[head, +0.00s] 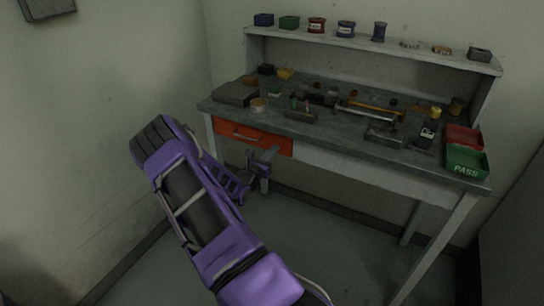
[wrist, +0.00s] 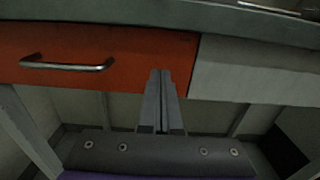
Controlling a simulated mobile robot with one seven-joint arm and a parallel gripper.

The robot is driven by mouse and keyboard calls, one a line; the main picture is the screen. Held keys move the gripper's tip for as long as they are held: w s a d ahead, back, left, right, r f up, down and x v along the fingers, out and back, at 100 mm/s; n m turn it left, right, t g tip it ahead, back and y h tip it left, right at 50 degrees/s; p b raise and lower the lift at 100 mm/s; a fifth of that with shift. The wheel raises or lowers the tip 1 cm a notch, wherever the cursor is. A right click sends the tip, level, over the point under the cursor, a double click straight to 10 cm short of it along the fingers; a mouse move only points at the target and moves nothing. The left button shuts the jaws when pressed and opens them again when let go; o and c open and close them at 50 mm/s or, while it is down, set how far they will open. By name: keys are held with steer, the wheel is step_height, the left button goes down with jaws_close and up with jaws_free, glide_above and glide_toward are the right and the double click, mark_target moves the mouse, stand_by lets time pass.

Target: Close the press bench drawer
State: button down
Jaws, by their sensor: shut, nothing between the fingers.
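The press bench drawer has an orange front (head: 240,134) with a silver bar handle, under the left end of the bench top. In the wrist view the orange front (wrist: 130,55) fills the upper left, with its handle (wrist: 67,64) at the left. The front looks about flush with the pale panel to its right; I cannot tell whether a small gap remains. My gripper (head: 270,153) is at the drawer's lower right corner. In the wrist view my gripper (wrist: 161,72) is shut and empty, its tips over the right part of the front, right of the handle. Contact cannot be told.
The workbench top (head: 330,125) holds several tools and parts. A green tray (head: 466,161) and a red tray (head: 463,138) stand at its right end. A shelf (head: 385,45) with small containers runs along the back. Floor below the bench (head: 330,225) is clear between the legs.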

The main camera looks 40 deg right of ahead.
steer(key=v, duration=1.2)
steer(key=shift+p, duration=0.35)
